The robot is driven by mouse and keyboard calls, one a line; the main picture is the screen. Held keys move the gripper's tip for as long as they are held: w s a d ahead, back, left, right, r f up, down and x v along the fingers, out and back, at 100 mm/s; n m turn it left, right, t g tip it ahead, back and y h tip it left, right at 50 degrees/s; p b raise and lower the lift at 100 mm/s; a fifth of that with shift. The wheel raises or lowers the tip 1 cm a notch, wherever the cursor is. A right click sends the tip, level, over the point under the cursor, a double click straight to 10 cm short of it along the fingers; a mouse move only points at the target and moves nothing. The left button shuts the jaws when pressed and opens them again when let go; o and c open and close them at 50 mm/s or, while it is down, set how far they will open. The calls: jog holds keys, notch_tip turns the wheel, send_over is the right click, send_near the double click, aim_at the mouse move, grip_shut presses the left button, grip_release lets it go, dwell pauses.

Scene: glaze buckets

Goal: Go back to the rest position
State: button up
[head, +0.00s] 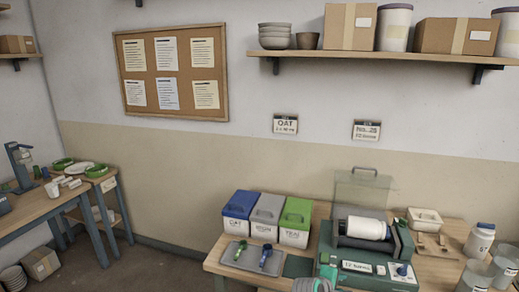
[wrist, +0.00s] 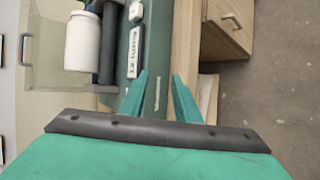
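My gripper shows in the wrist view (wrist: 160,92) with its two teal fingers apart and nothing between them. In the head view only a teal part of my arm shows at the bottom edge, in front of the green machine (head: 365,255). The wrist view shows this machine (wrist: 150,60) beyond the fingers, with the table's front edge running beside it. A white jar (head: 362,228) lies on its side on the machine's rollers, under a raised clear lid (head: 362,190).
Blue (head: 239,205), grey (head: 267,208) and green (head: 296,212) lidded buckets stand left of the machine. A tray (head: 250,259) with two scoops lies in front of them. White and clear containers crowd the right end. A side bench (head: 40,205) stands left, with open floor between.

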jog(key=s+a+f+m+t+y, duration=0.2)
jog(key=s+a+f+t+y, duration=0.15)
jog(key=s+a+f, duration=1.3)
jog(key=s+a+m+t+y, duration=0.15)
jog(key=s+a, duration=0.25)
jog(key=s, duration=0.4)
jog(key=s+a+m+y, duration=0.15)
jog(key=s+a, duration=0.25)
jog(key=s, duration=0.4)
jog(key=s+a+r+m+t, duration=0.1)
jog(key=s+r+m, duration=0.2)
jog(key=s+r, duration=0.5)
jog(key=s+a+r+m+t+y, duration=0.1)
jog(key=s+a+r+m, duration=0.1)
jog(key=s+r, duration=0.5)
jog(key=s+m, duration=0.1)
jog(key=s, duration=0.5)
jog(key=shift+s+a+r+m+t, duration=0.2)
jog(key=shift+s+r+m+t, duration=0.1)
jog(key=shift+r+t, duration=0.1)
